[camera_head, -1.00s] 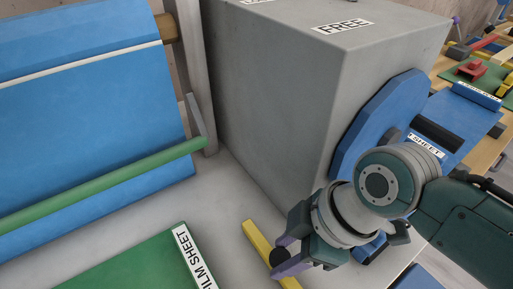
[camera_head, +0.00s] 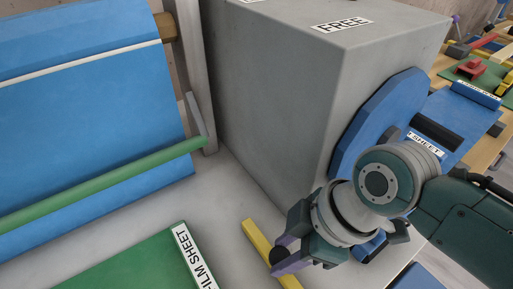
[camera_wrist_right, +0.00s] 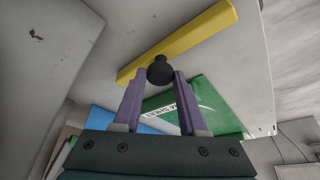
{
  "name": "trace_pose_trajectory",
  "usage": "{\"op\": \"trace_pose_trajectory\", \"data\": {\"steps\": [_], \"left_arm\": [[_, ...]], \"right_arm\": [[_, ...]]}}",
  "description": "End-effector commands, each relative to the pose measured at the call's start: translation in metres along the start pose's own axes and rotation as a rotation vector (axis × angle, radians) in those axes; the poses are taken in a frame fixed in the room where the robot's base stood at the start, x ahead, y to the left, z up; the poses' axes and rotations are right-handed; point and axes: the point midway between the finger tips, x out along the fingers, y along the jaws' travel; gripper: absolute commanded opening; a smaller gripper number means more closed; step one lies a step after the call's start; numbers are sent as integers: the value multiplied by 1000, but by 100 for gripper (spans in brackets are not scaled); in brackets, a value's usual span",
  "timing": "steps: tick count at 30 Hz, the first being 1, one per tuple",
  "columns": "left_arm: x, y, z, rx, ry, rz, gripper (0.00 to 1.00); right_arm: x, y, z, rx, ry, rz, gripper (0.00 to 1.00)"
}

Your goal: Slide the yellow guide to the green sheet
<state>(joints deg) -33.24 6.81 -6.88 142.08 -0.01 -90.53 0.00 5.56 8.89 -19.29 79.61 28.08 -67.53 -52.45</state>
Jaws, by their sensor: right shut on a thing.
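The yellow guide (camera_head: 257,237) is a long bar lying on the pale slab in the head view, to the right of the green sheet (camera_head: 135,263). A bare strip of slab separates the two. The guide carries a round black knob (camera_wrist_right: 160,69), seen in the right wrist view. My right gripper (camera_head: 280,257) is shut on this knob, with a purple finger on either side. The guide's yellow bar (camera_wrist_right: 185,41) and part of the green sheet (camera_wrist_right: 205,98) also show in the right wrist view. The green sheet has a white label reading "FILM SHEET". My left gripper is not in view.
A large grey block (camera_head: 275,90) labelled "FREE" stands behind the guide. A blue roll of sheet (camera_head: 90,120) with a green bar (camera_head: 100,184) across it stands at the left. A blue disc (camera_head: 375,125) is on the block's right side.

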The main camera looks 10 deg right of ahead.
Motion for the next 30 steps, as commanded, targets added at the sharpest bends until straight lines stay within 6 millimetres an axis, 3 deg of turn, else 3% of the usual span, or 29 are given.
{"op": "trace_pose_trajectory", "data": {"steps": [13, 24, 30], "left_arm": [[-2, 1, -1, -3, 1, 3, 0], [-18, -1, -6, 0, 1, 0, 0], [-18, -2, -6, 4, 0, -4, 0]], "right_arm": [[0, -2, -2, 0, 0, -2, 0], [18, -51, -47, -1, 0, -5, 0], [22, -56, -51, 0, 1, -2, 0]]}}
